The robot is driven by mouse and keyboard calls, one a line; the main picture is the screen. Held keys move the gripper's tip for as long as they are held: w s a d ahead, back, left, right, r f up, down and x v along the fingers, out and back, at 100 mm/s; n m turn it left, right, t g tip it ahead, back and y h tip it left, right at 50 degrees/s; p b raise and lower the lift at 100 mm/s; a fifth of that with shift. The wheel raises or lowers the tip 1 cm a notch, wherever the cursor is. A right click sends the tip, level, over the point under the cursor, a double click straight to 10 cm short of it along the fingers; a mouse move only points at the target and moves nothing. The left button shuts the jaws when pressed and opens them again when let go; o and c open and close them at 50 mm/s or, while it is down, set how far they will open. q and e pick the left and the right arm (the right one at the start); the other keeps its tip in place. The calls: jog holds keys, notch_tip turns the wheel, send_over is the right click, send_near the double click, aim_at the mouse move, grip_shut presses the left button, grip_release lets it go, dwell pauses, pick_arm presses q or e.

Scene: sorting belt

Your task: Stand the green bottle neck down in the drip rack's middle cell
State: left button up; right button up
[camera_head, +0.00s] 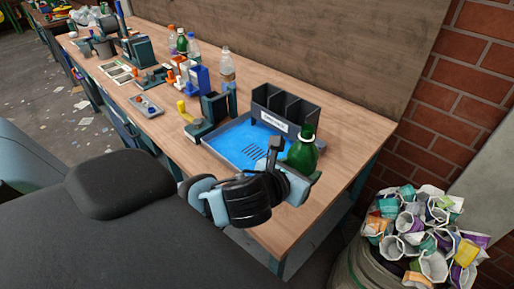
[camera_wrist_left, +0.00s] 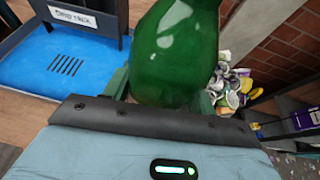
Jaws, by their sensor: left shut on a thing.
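The green bottle (camera_head: 302,154) is in my left gripper (camera_head: 295,167), at the right front of the drip rack's blue tray. It looks roughly upright, with its narrow, pale-tipped end up. In the left wrist view the bottle (camera_wrist_left: 175,50) fills the upper middle, between the fingers of the gripper (camera_wrist_left: 160,97). The drip rack (camera_head: 262,97) is dark, with several upright dividers, and stands at the back of the blue tray (camera_head: 225,143). Its label and tray floor (camera_wrist_left: 35,70) show in the left wrist view. No bottle shows in the cells. My right gripper is not in view.
A dark fixture (camera_head: 208,120) stands left of the tray. Several bottles, including a clear one (camera_head: 227,68) and another green one (camera_head: 182,43), stand farther back. A full bin (camera_head: 420,235) is beyond the bench's right end. A wooden panel backs the bench.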

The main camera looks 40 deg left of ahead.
pick_arm(q)
jog(key=shift+a+f, duration=0.15)
jog(key=shift+a, duration=0.2)
jog(key=s+a+f+p, duration=0.1)
jog(key=s+a, duration=0.1)
jog(key=a, duration=1.1)
jog(key=s+a+f+m+h+p, duration=0.1)
jog(key=a+f+p, duration=0.1)
jog(key=a, duration=1.1)
jog(key=shift+s, duration=0.35)
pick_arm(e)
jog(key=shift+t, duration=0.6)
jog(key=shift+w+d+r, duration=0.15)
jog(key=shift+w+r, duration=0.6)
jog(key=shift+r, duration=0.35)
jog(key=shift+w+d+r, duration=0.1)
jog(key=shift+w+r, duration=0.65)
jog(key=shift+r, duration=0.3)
pick_arm(q)
jog(key=shift+w+f, duration=0.1)
